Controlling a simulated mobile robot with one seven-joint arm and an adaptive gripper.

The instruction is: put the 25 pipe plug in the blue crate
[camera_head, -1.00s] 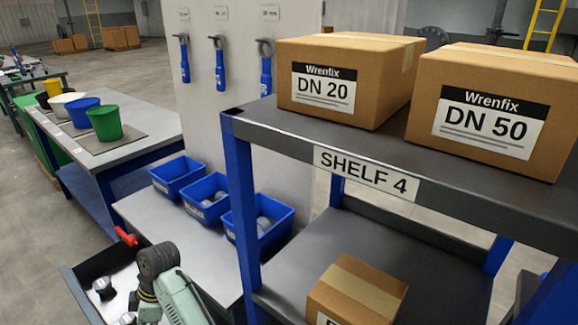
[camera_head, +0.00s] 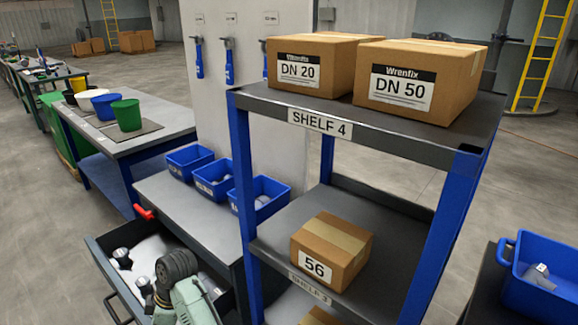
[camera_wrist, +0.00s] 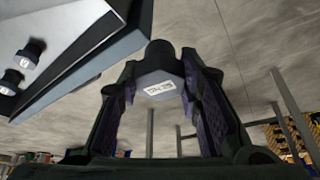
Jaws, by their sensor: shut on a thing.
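In the wrist view, my gripper (camera_wrist: 160,68) is shut on a pipe plug (camera_wrist: 158,90) with a dark end and a pale face. Its label is too small to read surely. The plug is held between both fingers, in the air beside the open drawer. In the head view, my arm hides the gripper and held plug. A blue crate (camera_head: 562,255) with a handle stands at the far right, cut by the frame edge. A small grey piece with a white label (camera_head: 540,270) lies in it.
The open drawer (camera_head: 103,250) holds several dark-ended plugs (camera_head: 122,262). Shelf 4 (camera_head: 420,140) bears two cartons, with a box marked 56 (camera_head: 330,255) below. The shelf rack stands between drawer and crate. Smaller blue bins (camera_head: 262,198) sit on the bench.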

